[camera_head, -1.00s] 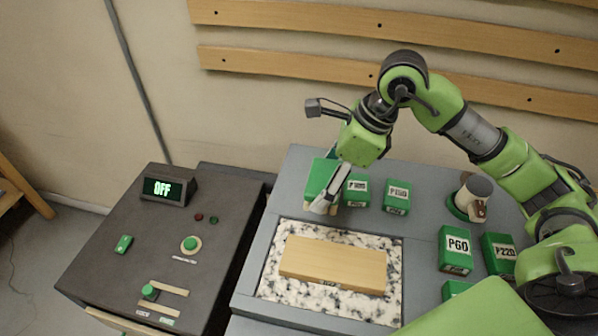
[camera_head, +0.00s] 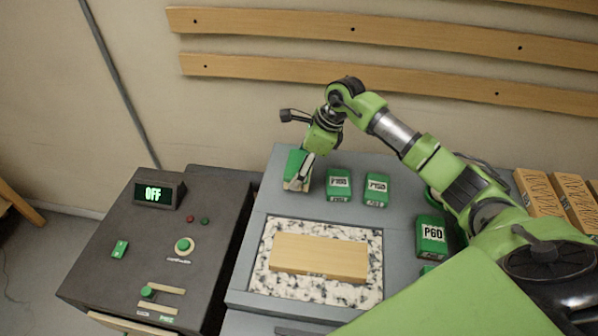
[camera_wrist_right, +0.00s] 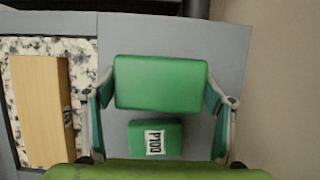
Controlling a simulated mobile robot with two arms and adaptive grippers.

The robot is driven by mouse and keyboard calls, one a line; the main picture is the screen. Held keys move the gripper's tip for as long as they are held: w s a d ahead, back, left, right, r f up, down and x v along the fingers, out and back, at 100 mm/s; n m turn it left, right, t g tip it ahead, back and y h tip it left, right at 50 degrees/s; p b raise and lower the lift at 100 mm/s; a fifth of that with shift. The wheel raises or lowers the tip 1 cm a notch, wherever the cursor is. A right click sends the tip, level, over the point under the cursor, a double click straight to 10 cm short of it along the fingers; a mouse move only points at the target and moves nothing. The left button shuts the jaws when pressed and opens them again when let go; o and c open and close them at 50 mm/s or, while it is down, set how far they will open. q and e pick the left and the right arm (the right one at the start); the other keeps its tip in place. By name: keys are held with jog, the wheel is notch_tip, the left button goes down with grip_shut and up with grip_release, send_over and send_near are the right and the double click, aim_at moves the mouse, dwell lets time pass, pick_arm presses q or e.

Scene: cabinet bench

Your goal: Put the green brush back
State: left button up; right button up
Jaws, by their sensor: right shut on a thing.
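The green brush (camera_head: 294,163) is at the back left corner of the grey bench, with a pale underside. My right gripper (camera_head: 304,172) is shut on it. In the right wrist view the brush (camera_wrist_right: 160,84) shows as a green rounded block between the two fingers of the right gripper (camera_wrist_right: 160,98). I cannot tell whether its underside touches the bench. My left gripper is not in view.
Green labelled blocks (camera_head: 339,184) and (camera_head: 377,189) stand right of the brush. A wooden board (camera_head: 318,257) lies on the speckled panel (camera_head: 365,290). A P60 block (camera_head: 431,235) stands at right. The dark control console (camera_head: 110,255) is at left; its display (camera_head: 159,190) reads OFF.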

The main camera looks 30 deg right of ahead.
notch_tip(320, 180, down, 2)
jog(key=shift+f+p, duration=0.15)
jog(key=shift+p, duration=0.65)
jog(key=shift+f, duration=0.35)
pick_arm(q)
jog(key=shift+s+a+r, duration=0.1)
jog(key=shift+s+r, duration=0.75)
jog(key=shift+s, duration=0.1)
pick_arm(e)
jog(key=shift+f, duration=0.1)
jog(key=shift+f, duration=0.15)
jog(key=o, duration=1)
jog(key=shift+c, duration=0.2)
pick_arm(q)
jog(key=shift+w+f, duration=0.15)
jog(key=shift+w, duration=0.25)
